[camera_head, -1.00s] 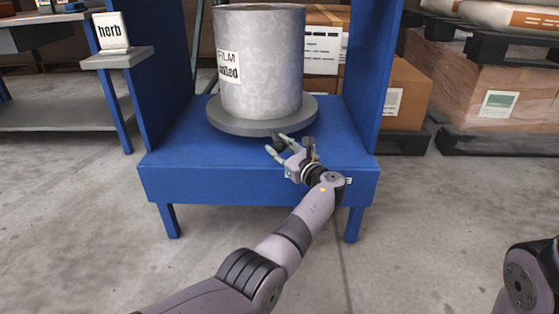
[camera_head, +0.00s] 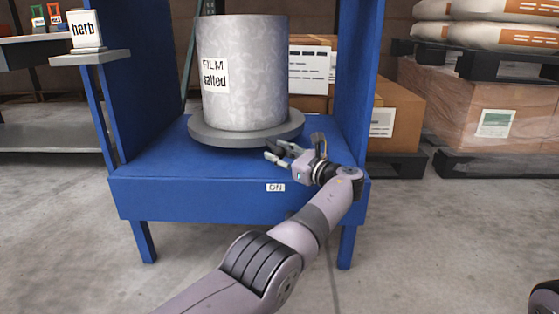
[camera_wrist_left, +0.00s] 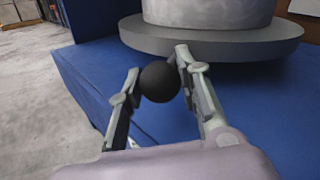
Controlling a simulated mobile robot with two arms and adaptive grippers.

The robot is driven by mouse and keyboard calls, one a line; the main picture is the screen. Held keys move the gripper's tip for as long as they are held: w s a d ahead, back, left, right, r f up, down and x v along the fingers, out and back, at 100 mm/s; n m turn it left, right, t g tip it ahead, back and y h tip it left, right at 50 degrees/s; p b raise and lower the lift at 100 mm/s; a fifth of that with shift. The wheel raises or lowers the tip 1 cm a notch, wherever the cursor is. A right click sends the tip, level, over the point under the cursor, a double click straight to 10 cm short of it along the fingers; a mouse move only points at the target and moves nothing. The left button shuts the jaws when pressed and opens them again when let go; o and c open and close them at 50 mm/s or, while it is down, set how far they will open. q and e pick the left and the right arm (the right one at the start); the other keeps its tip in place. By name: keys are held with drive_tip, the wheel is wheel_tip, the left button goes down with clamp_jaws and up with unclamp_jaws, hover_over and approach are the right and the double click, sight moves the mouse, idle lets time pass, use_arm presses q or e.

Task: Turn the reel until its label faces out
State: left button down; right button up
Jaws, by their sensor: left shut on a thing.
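The reel (camera_head: 250,75) is a tall pale grey mottled cylinder standing upright on a grey round turntable (camera_head: 215,138). Its white label (camera_head: 214,75), reading "FILM salted", shows at the reel's left side, turned partly away from the front. My left gripper (camera_head: 281,150) is at the turntable's front right edge. In the left wrist view its fingers (camera_wrist_left: 158,70) are shut on a black ball knob (camera_wrist_left: 160,84), just in front of the turntable rim (camera_wrist_left: 220,48). How the knob joins the turntable is hidden.
The turntable stands on a blue bench (camera_head: 180,200) with upright side panels and an "ON" tag (camera_head: 275,187). A "herb" sign (camera_head: 85,30) stands on a shelf (camera_head: 95,58) at left. Cardboard boxes (camera_head: 395,112) and pallets are behind at right. Floor in front is open.

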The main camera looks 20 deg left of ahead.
use_arm(q)
drive_tip(key=shift+w+a+r, duration=0.15)
drive_tip(key=shift+r, duration=0.1)
drive_tip(key=c, duration=1.6)
unclamp_jaws()
drive_tip(key=o, duration=0.4)
drive_tip(key=shift+f, duration=0.15)
drive_tip(key=shift+o, duration=0.2)
drive_tip(key=shift+s+d+f, duration=0.1)
drive_tip(key=shift+s+d, duration=0.1)
drive_tip(key=shift+d, duration=0.15)
drive_tip(key=shift+v, duration=3.4)
